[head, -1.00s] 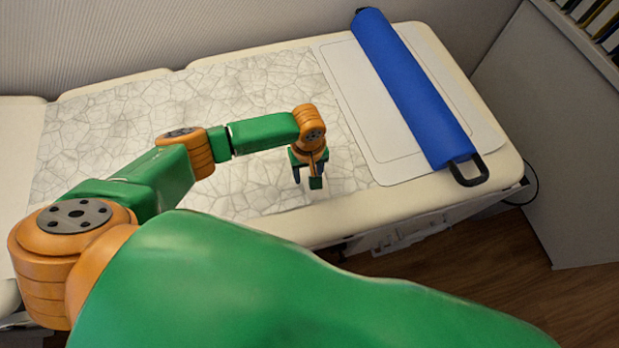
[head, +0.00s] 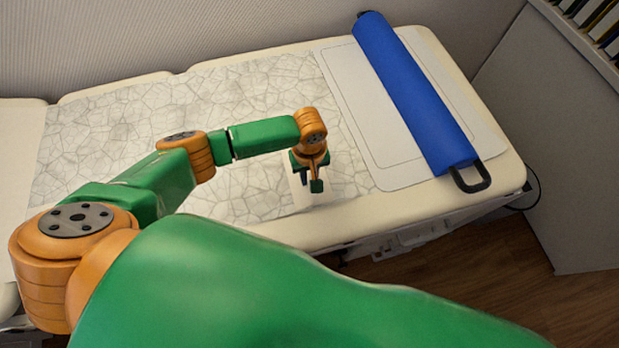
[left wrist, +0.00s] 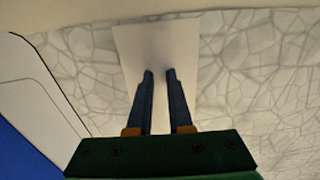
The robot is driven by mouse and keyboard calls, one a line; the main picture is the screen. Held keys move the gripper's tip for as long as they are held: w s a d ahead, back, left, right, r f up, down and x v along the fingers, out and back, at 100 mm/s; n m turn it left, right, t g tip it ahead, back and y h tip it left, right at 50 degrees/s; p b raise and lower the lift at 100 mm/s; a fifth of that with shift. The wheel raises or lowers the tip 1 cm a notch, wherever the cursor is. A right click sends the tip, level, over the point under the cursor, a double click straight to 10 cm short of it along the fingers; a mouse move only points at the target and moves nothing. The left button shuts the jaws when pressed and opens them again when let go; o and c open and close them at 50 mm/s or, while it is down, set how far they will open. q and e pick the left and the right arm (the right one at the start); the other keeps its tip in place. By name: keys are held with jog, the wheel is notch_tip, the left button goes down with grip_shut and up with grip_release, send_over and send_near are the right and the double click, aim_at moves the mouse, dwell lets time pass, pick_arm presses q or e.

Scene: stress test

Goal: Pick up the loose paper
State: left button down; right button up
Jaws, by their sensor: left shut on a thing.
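The loose paper is a small plain white sheet (head: 298,196) near the front edge of the crackle-patterned sheet, partly hidden by my left gripper. In the left wrist view the white paper (left wrist: 139,42) shows behind and beyond the fingertips. My left gripper (head: 310,185) points down at the paper, with its dark blue fingers (left wrist: 160,76) close together over it. It is shut on the paper, though the pinched part is hard to make out. My right gripper is in neither view.
A blue roll with a black handle (head: 415,90) lies on a white outlined mat (head: 370,120) at the right. The crackle-patterned sheet (head: 230,90) covers much of the cream padded table (head: 400,205). A shelf of books or folders (head: 590,20) stands at the upper right.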

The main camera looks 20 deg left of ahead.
pick_arm(q)
jog(key=d+r+p, duration=0.7)
jog(key=d+r, duration=0.7)
jog(key=r, duration=0.4)
jog(key=shift+w, duration=0.45)
